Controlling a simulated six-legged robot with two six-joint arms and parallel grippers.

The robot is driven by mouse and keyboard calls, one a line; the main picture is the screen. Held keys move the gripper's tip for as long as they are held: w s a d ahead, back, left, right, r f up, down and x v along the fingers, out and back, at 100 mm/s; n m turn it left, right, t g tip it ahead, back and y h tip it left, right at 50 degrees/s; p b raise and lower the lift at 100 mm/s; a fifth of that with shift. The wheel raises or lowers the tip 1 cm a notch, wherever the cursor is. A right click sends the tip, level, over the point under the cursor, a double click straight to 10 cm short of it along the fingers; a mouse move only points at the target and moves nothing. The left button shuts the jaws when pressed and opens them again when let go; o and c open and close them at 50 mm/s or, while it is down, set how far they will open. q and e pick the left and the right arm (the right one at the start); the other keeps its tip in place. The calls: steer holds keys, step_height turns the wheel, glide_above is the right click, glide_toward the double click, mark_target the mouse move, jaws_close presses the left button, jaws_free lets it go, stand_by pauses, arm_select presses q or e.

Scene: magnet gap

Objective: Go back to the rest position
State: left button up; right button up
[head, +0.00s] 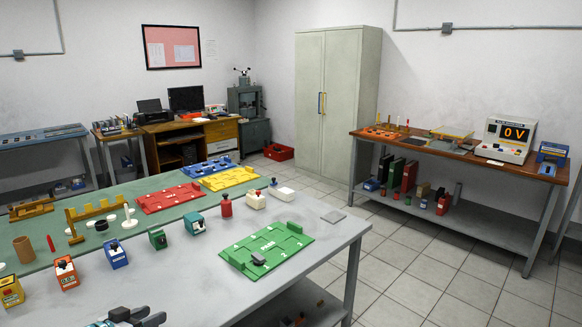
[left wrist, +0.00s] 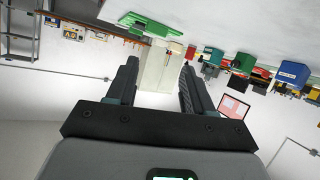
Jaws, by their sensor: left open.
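My left gripper (head: 138,316) shows at the bottom edge of the head view, low over the near part of the grey table (head: 190,285). That view shows the room upside down. My right gripper is in neither view.
A green board (head: 290,245) with a small dark block (head: 258,258) lies right of my gripper. Several small coloured boxes, such as a blue one (head: 116,254) and an orange one (head: 66,272), stand beyond it. The table around the gripper looks clear.

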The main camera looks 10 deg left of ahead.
arm_select(q)
steer(key=s+d+f+n+g+h+p, duration=0.15)
steer(key=d+f, duration=0.25)
steer(key=d, duration=0.5)
steer(key=s+d+f+n+g+b, duration=0.1)
steer(key=s+d+f, duration=0.1)
steer(key=d+f, duration=0.45)
steer(key=s+d+f+n+g+h+p, duration=0.1)
steer(key=s+d+f+g, duration=0.15)
steer(key=d, duration=0.75)
steer(key=s+d+f+g+y, duration=0.1)
steer(key=s+d+f+g, duration=0.1)
steer(key=s, duration=1)
steer(key=s+d+f+g+y, duration=0.1)
steer(key=s+d+f+g, duration=0.2)
steer(key=s, duration=0.8)
step_height(320, 180, down, 4)
steer(key=g, duration=0.2)
steer(key=shift+s+n+g+y, duration=0.3)
steer(key=shift+s+n+y, duration=0.05)
